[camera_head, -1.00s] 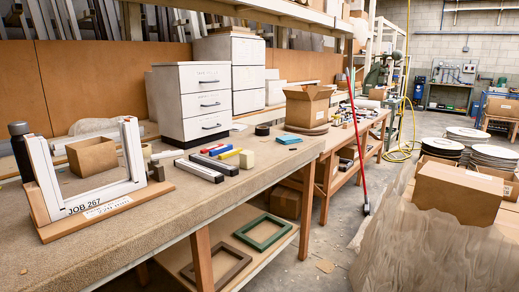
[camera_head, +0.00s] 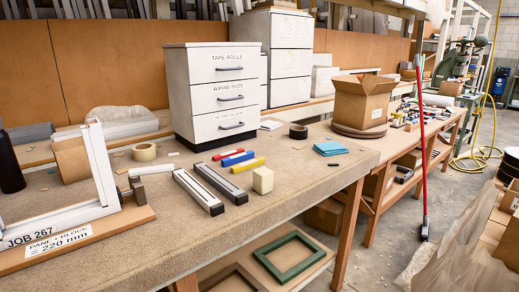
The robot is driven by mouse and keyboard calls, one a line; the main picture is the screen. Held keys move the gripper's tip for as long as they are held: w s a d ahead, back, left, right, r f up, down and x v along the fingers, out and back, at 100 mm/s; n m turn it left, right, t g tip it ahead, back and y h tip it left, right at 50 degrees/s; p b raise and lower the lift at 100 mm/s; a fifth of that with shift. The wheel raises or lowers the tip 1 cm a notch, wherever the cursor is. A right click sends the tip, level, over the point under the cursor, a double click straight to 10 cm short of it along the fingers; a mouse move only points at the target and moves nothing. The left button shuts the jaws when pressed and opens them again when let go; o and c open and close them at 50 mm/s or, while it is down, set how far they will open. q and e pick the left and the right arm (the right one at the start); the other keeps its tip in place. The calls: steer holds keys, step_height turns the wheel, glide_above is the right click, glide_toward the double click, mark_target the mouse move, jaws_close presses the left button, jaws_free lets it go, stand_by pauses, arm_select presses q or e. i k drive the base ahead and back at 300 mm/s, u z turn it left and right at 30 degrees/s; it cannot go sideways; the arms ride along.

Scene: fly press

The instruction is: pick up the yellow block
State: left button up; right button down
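A small yellow block (camera_head: 248,164) lies flat on the carpeted bench, a long thin bar. Behind it lie a blue bar (camera_head: 237,158) and a red bar (camera_head: 228,153), roughly parallel to it. A cream, pale yellow cube-like block (camera_head: 263,180) stands just in front and to the right of the yellow bar. Neither of my grippers shows in the head view.
Two white-and-black bars (camera_head: 212,191) lie left of the blocks. A white frame on a wooden base (camera_head: 85,238) stands at the left. A drawer cabinet (camera_head: 212,95) stands behind. Blue cloths (camera_head: 331,149) lie right. The bench (camera_head: 215,235) is bare in front.

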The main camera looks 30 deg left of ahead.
mark_target(238, 168)
steer(key=u, duration=0.6)
steer(key=i, duration=1.05)
steer(key=u, duration=0.75)
